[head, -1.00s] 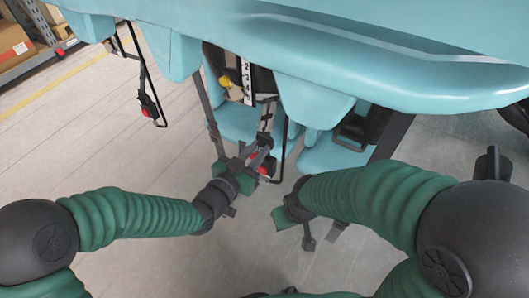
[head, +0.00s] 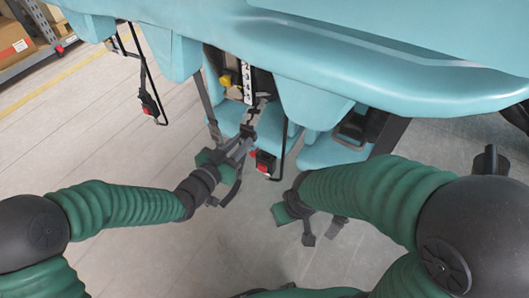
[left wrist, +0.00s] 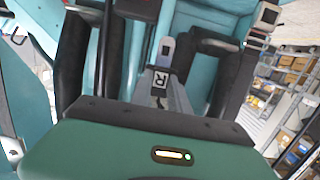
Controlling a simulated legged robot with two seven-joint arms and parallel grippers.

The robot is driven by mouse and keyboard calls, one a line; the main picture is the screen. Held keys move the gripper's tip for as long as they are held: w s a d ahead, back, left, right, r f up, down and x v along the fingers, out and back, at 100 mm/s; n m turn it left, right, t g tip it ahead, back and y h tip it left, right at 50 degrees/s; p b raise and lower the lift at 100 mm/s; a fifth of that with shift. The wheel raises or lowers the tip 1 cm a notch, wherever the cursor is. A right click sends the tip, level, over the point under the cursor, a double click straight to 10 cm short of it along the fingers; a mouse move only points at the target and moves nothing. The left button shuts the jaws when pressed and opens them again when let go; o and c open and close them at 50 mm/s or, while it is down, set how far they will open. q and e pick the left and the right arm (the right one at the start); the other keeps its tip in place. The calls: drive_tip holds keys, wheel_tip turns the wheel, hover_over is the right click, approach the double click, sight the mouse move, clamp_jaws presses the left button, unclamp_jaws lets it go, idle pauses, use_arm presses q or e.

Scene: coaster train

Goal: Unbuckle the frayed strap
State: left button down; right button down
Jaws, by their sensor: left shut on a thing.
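The teal seat row (head: 235,118) has dark straps and red-button buckles hanging from it. My left gripper (head: 245,138) is below the middle seat, shut on the dark end of a strap (head: 211,112). Fraying is too small to make out. My right gripper (head: 322,235) is open and empty, low over the floor.
Another red-button buckle (head: 149,105) hangs on a black stalk at the left. A yellow part (head: 226,80) and a white marked strip (head: 249,82) sit behind the seat opening. The teal car body (head: 380,70) overhangs above. The grey floor below is clear.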

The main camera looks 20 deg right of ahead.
use_arm(q)
drive_tip(key=w+a, duration=0.1)
drive_tip(key=w+a+p, duration=0.1)
drive_tip(key=w+a, duration=0.1)
drive_tip(key=shift+w+a, duration=0.1)
drive_tip(key=shift+w, duration=0.15)
idle(1.4)
